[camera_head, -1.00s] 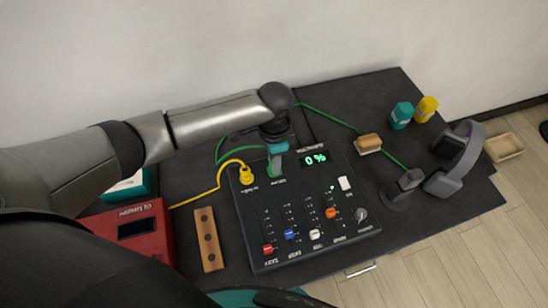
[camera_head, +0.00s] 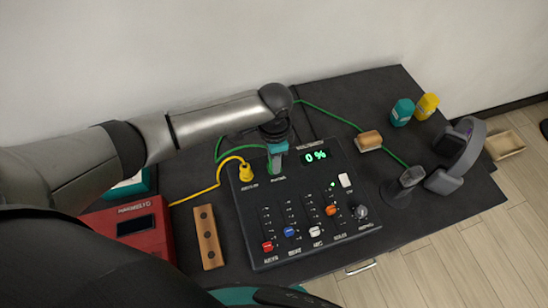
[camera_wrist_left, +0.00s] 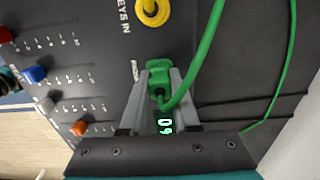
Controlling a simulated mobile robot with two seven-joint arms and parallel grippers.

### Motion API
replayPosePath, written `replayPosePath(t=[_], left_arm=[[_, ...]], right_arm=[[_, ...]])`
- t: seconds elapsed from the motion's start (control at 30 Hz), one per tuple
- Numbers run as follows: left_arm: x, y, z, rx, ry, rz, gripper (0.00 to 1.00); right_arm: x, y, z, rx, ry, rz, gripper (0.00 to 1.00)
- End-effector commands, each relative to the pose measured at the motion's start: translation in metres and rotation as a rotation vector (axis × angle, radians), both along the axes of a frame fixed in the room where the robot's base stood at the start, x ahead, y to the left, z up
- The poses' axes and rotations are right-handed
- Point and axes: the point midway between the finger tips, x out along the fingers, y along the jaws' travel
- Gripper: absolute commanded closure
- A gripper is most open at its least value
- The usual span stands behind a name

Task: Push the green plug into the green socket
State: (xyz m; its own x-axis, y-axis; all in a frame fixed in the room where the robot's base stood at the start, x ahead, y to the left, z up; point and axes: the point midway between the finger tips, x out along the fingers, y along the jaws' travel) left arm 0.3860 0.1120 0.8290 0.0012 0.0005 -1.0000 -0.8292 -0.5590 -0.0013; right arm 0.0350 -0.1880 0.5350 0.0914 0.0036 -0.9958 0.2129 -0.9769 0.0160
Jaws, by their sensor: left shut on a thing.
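My left gripper (camera_head: 277,160) is above the top left part of the black mixer panel (camera_head: 325,190), beside the yellow plug (camera_head: 246,172). In the left wrist view, my left gripper (camera_wrist_left: 160,92) has its two grey fingers shut around the green plug (camera_wrist_left: 159,70). A green cable (camera_wrist_left: 206,50) runs from the plug. The plug is at the panel face by a printed label. The green socket is hidden under the plug and fingers, so I cannot tell how deep the plug sits. My right gripper is not in view.
A wooden block with holes (camera_head: 208,238) and a red box (camera_head: 140,228) are at left. Headphones (camera_head: 460,155) and a wooden brush (camera_head: 369,140) are at right. The green cable crosses the table's back.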

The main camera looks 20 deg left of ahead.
Motion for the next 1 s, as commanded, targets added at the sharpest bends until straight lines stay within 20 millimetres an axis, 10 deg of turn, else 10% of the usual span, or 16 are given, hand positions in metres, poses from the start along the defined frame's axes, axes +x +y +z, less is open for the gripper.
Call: replayPosePath(t=[0.03, 0.07, 0.33, 0.67, 1.0], left_arm=[[0.000, 0.000, -0.002, 0.000, 0.000, 0.000, 1.00], [0.000, 0.000, -0.001, 0.000, 0.000, 0.000, 0.67], [0.000, 0.000, -0.001, 0.000, 0.000, 0.000, 0.37], [0.000, 0.000, 0.003, 0.000, 0.000, 0.000, 0.35], [0.001, 0.000, 0.069, -0.002, -0.005, -0.001, 0.35]], right_arm=[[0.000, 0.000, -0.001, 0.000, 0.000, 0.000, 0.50], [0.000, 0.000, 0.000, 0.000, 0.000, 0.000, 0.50], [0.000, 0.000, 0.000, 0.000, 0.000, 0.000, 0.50], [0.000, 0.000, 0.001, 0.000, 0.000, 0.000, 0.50], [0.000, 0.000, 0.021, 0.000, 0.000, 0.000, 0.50]])
